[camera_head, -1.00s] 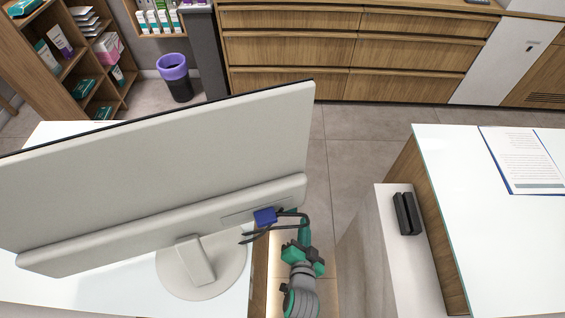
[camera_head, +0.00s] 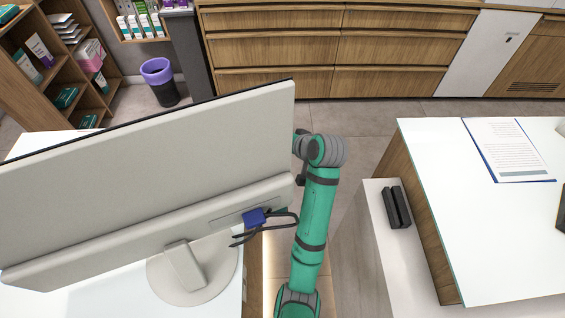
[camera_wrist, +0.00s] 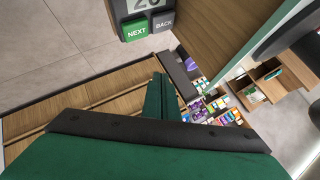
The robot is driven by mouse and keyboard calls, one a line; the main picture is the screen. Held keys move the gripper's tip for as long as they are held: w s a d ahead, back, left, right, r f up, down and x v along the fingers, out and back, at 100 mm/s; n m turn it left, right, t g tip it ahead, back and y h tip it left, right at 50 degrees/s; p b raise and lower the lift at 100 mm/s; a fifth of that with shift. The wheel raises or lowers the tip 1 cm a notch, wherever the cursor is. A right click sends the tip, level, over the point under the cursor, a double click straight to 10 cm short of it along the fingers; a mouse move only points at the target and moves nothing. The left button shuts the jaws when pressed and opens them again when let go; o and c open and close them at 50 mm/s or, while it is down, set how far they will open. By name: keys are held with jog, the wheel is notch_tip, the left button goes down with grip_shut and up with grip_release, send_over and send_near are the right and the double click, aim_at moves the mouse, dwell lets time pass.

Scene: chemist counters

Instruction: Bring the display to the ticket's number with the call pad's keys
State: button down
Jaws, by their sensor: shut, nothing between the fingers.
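The call pad (camera_wrist: 147,27) is at the top of the wrist view, with a green NEXT key (camera_wrist: 136,30) and a dark grey BACK key (camera_wrist: 162,23). The display (camera_wrist: 150,4) above the keys is cut by the frame edge; its visible digits look like 20. My gripper (camera_wrist: 160,82) is shut and empty, its green fingers together below the keys in the picture and apart from them. In the head view my gripper is hidden behind the monitor. I cannot make out the ticket in either view.
A large monitor (camera_head: 150,170) blocks the left of the head view, with cables at its back. A white counter (camera_head: 440,180) with a clipboard (camera_head: 508,150) stands at the right, a black device (camera_head: 396,207) beside it. A purple-rimmed bin (camera_head: 160,85) stands behind. Floor shows between the counters.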

jog(key=shift+s+a+r+n+g, duration=0.15)
jog(key=shift+a+r+n, duration=0.1)
jog(key=shift+r, duration=0.15)
jog(key=shift+s+a+r+n+g, duration=0.15)
jog(key=shift+r+n, duration=0.1)
jog(key=shift+r, duration=0.15)
jog(key=shift+w+f, duration=0.1)
jog(key=shift+f, duration=4.3)
jog(key=shift+f, duration=0.15)
jog(key=shift+f, duration=0.3)
jog(key=shift+f, duration=0.45)
jog(key=shift+r, duration=0.9)
